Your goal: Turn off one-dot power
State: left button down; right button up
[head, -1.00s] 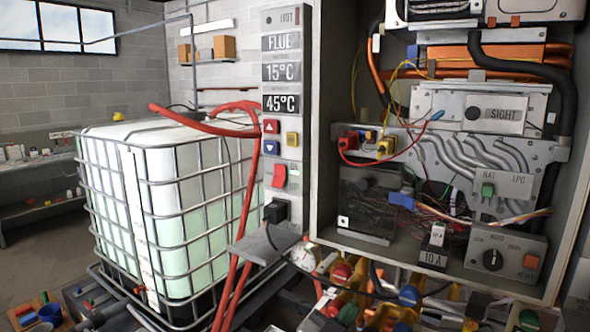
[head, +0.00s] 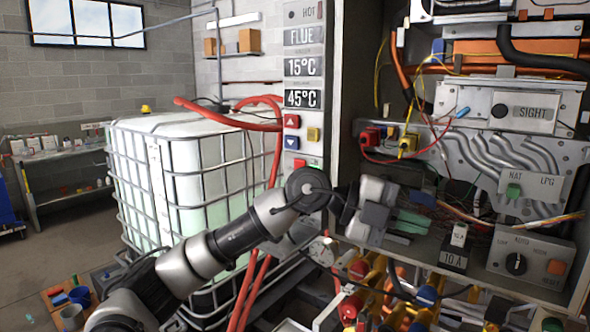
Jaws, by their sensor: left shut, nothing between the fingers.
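The control panel (head: 303,110) stands upright at the cabinet's left edge, with a small dark dot (head: 291,15) near its top. My left gripper (head: 428,219) is shut and empty, pointing right in front of the open cabinet, to the right of the panel. It covers part of the cabinet's battery area. My right gripper is not in view.
The cabinet holds loose wires, a 10 A block (head: 454,259) and a plate with a dark rotary knob (head: 515,264). A caged white tank (head: 190,180) stands at left. Colored valves and pipes (head: 427,296) crowd the space below.

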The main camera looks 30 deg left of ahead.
pick_arm(q)
jog(key=s+a+r+n+t+y, duration=0.1)
jog(key=a+r+n+y, duration=0.2)
jog(key=a, duration=0.6)
jog(key=s+a+r+n+t+y, duration=0.1)
jog(key=a+r+n+y, duration=0.3)
jog(key=a, duration=0.5)
jog(key=a+r+n+y, duration=0.3)
jog(key=a+r+y, duration=0.2)
jog(key=a+y, duration=0.2)
jog(key=shift+s+a+t, duration=0.4)
jog(key=shift+a, duration=0.55)
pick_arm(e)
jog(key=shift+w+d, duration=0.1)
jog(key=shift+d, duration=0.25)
pick_arm(q)
jog(key=shift+w+f, duration=0.1)
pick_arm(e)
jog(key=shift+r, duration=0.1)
